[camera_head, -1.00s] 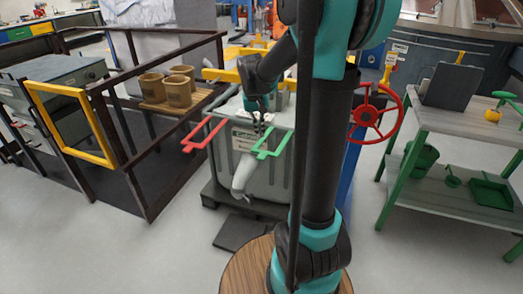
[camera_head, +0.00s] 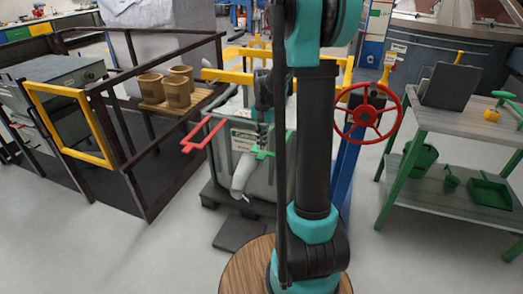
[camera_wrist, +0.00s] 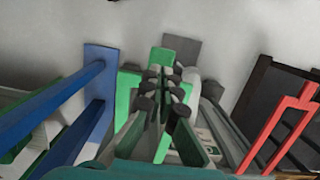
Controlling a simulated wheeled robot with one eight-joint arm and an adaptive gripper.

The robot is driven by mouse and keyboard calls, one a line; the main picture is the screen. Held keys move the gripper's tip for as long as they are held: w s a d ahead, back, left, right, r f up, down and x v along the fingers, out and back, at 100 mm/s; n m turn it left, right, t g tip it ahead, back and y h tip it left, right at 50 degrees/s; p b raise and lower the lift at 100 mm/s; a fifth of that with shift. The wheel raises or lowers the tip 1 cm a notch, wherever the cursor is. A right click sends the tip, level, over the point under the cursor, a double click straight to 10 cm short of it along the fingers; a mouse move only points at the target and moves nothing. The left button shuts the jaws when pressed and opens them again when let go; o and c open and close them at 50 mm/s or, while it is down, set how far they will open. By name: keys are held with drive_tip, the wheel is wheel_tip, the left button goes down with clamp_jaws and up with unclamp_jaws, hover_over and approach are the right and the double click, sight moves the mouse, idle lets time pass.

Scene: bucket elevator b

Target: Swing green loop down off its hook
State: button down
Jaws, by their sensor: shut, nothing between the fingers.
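The green loop (camera_head: 263,154) hangs at the front of the grey bin (camera_head: 246,137), partly hidden by my arm in the head view. In the wrist view parts of the green loop (camera_wrist: 127,95) show on both sides of my fingers and beyond them. My gripper (camera_wrist: 165,75) is shut with nothing between its fingers, over or within the loop's outline. In the head view my gripper (camera_head: 263,138) is just above the loop; I cannot tell whether they touch. The hook is not clearly visible.
A red loop (camera_head: 204,136) sticks out left of the green one, also seen in the wrist view (camera_wrist: 280,128). A red handwheel (camera_head: 367,112) and blue post stand to the right. A yellow bar (camera_head: 225,76) runs behind. Dark railings (camera_head: 140,120) stand left.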

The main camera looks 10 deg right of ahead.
sight(261, 157)
drive_tip(key=shift+s+a+f, duration=0.1)
drive_tip(key=shift+s+f, duration=0.05)
drive_tip(key=shift+f, duration=1.3)
drive_tip(key=shift+t+h, duration=0.5)
drive_tip(key=shift+t, duration=0.4)
drive_tip(key=shift+s+a+f, duration=0.15)
drive_tip(key=shift+s+f, duration=0.05)
drive_tip(key=shift+f, duration=1.05)
drive_tip(key=shift+s+a+f, duration=0.1)
drive_tip(key=shift+s+f, duration=0.05)
drive_tip(key=shift+f, duration=1.1)
wheel_tip(261, 157, up, 14)
drive_tip(key=s+a+f+n+t, duration=0.1)
drive_tip(key=s+f, duration=0.4)
drive_tip(key=s, duration=0.5)
drive_tip(key=s+f+n+t, duration=0.2)
drive_tip(key=s+f+n, duration=0.2)
drive_tip(key=s, duration=0.7)
drive_tip(key=shift+s+a+f+n+t, duration=0.15)
drive_tip(key=shift+a+f+n+t, duration=0.25)
drive_tip(key=shift+n, duration=0.5)
